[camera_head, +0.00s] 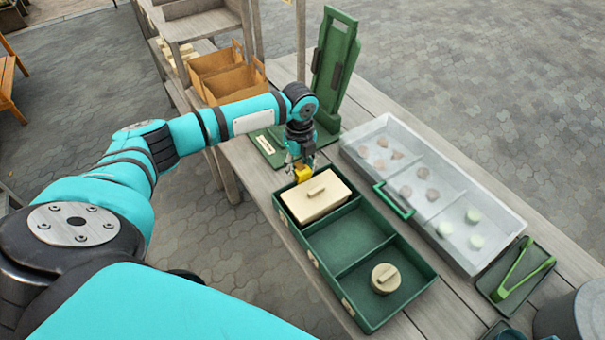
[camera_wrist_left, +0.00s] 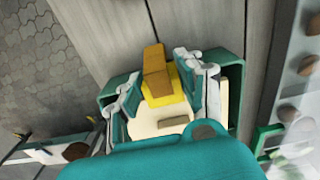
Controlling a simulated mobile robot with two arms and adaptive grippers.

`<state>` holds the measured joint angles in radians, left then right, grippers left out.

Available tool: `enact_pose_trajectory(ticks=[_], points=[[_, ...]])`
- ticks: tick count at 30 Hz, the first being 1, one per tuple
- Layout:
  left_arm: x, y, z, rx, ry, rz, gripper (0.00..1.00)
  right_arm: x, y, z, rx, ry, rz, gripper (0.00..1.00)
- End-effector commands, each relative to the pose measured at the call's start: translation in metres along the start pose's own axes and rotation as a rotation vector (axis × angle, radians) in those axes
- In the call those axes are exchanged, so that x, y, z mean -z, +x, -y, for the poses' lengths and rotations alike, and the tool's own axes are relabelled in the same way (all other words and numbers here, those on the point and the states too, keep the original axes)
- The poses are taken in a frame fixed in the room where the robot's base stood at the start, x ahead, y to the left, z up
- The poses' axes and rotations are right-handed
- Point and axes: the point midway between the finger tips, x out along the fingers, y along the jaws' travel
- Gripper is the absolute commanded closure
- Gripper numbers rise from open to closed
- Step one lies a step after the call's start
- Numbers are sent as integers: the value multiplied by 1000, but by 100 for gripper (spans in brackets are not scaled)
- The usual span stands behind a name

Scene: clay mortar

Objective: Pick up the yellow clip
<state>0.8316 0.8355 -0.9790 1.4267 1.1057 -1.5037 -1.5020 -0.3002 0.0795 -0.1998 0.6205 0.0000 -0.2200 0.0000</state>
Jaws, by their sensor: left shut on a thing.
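The yellow clip (camera_head: 303,174) is between the fingertips of my left gripper (camera_head: 300,167), at the far end of the green divided tray (camera_head: 348,288). My left gripper is shut on it. In the left wrist view the clip (camera_wrist_left: 157,72) shows between the two fingers as a brownish-yellow block with a brighter yellow part. The clip is right by the far edge of a cream lidded box (camera_head: 316,198) in the tray's far compartment. Whether it touches the box or the tray rim I cannot tell. My right gripper is not in view.
A round cream lidded pot (camera_head: 385,278) sits in the tray's near compartment; the middle one is empty. A pale bin (camera_head: 485,200) with several small pieces stands to the right. Green tongs (camera_head: 520,272) lie at the lower right. A tall green stand (camera_head: 332,70) rises behind the gripper.

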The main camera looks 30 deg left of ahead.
Motion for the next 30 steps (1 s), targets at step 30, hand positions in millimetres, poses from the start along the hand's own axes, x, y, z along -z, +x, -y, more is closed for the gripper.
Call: enact_pose_trajectory(ticks=[30], points=[[0, -112, 0, 0, 0, -1, 85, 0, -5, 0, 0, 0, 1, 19]])
